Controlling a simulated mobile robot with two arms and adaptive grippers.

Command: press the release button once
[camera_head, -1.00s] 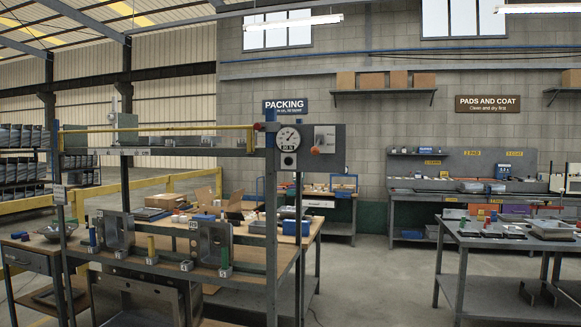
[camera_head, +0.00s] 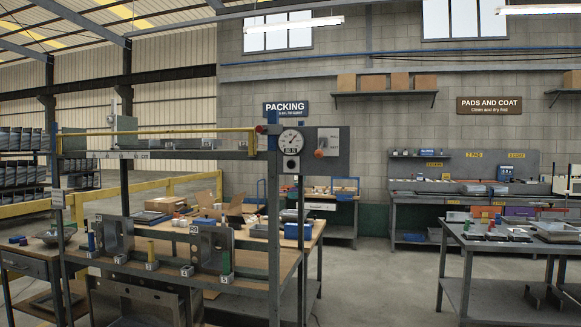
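A grey metal rack frame (camera_head: 274,215) stands at left centre. A round white dial gauge (camera_head: 290,140) is on its right upright, with a small plate bearing a dark round spot (camera_head: 291,164) below it. A grey panel (camera_head: 336,138) sits to the right of the gauge, with an orange-red round knob (camera_head: 319,153) at its left side. A smaller red piece (camera_head: 262,129) is left of the gauge. No label tells me which of these is the release button. Neither of my grippers shows in the head view, so nothing is seen touching the rack.
Upright metal sinks (camera_head: 212,246) and numbered blocks stand on the rack's lower shelf. A packing bench with an open carton (camera_head: 238,210) is behind. A grey table (camera_head: 500,285) with parts stands at right. Bare floor (camera_head: 385,285) lies between rack and table.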

